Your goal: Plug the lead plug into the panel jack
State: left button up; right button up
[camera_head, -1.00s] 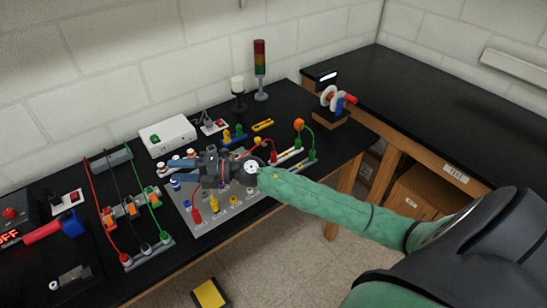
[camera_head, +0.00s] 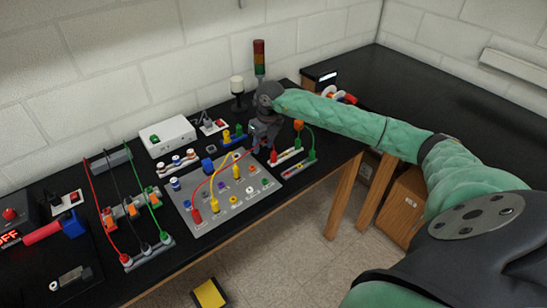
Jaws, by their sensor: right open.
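The grey panel (camera_head: 213,228) lies on the black bench with several coloured jacks on its face. A red plug (camera_head: 196,215) stands at its front left, and a red lead arcs from it toward the back right. A yellow plug (camera_head: 213,206) stands beside it with a yellow lead. Another red plug (camera_head: 273,156) is at the right, near the light strip. My right gripper (camera_head: 262,141) points down, open, behind the panel's back right area, close to this red plug. Its fingertips are small and dark, and I cannot tell whether they touch anything. My left gripper is not in view.
A red, black and green lead rack (camera_head: 130,212) stands left of the panel. A white box (camera_head: 167,136), a signal tower (camera_head: 260,62) and green plugs (camera_head: 311,155) stand around it. My right arm crosses above the bench's right part. The wall is behind.

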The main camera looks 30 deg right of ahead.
aim_at(274, 153)
jog(key=shift+h, duration=0.8)
jog(key=d, duration=0.2)
jog(key=d+r, duration=0.1)
jog(key=d, duration=0.1)
jog(key=shift+w+d+r, duration=0.1)
jog(key=shift+d+r, duration=0.05)
jog(key=shift+d, duration=0.1)
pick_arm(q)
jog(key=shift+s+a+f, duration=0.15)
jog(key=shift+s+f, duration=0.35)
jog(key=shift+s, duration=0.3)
pick_arm(e)
jog(key=shift+m, duration=0.3)
jog(key=shift+f, duration=0.65)
notch_tip(274, 153, down, 4)
jog(key=shift+r+b, duration=0.1)
jog(key=shift+b, duration=0.5)
notch_tip(274, 153, down, 3)
jog(key=shift+r+b, duration=0.15)
jog(key=shift+b, duration=1)
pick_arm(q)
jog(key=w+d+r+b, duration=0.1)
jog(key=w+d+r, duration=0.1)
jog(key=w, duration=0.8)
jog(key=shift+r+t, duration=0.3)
pick_arm(e)
jog(key=shift+f, duration=0.65)
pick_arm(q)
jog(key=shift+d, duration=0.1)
